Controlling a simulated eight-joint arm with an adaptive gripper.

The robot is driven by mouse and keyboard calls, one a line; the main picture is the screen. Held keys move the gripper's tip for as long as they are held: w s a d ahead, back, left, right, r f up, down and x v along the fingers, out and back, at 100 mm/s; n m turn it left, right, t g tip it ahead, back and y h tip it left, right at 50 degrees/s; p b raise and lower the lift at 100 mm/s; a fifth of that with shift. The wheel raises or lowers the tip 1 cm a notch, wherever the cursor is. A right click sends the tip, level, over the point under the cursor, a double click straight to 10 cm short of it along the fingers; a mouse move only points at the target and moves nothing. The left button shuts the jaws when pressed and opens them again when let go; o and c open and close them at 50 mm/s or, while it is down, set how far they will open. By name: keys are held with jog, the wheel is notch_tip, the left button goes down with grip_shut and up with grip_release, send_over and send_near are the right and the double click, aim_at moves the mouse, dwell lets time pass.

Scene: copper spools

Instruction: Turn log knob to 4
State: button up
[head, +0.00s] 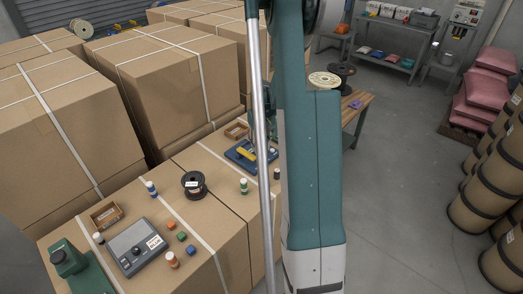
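A grey box (128,239) with a dark round knob (136,250) on its top lies on the cartons at the lower left. A white label (154,242) is on the box beside the knob. The label's writing and the knob's pointer are too small to read, so the setting cannot be told. My teal arm and a grey pole stand across the middle of the view, well to the right of the box.
Around the box are a green device (68,258), a wooden tray (106,214), small bottles, coloured cubes (182,237) and a black spool (194,184). A blue tool (240,156) sits farther back, partly hidden. Tall cartons (165,85) rise behind.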

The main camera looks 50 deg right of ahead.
aim_at(261, 153)
notch_tip(261, 153, up, 10)
jog(key=shift+f, duration=0.25)
dwell(0.6)
jog(key=shift+a, duration=0.1)
jog(key=s+a+r+n+t, duration=0.1)
jog(key=a+r, duration=0.4)
jog(key=a, duration=0.4)
jog(key=a+r+t+h, duration=0.1)
jog(key=a+r, duration=0.4)
jog(key=a, duration=0.4)
jog(key=s+a+r+n+t, duration=0.1)
jog(key=a+r, duration=0.4)
jog(key=a, duration=0.4)
jog(key=s+a+n+t, duration=0.1)
jog(key=s+a+t, duration=0.1)
jog(key=s+a, duration=0.6)
jog(key=s+a+r+n+t+y, duration=0.1)
jog(key=s+a+t, duration=0.1)
jog(key=s+a, duration=0.6)
jog(key=shift+a+r+n, duration=0.25)
jog(key=shift+a+n, duration=0.05)
jog(key=shift+a, duration=3.25)
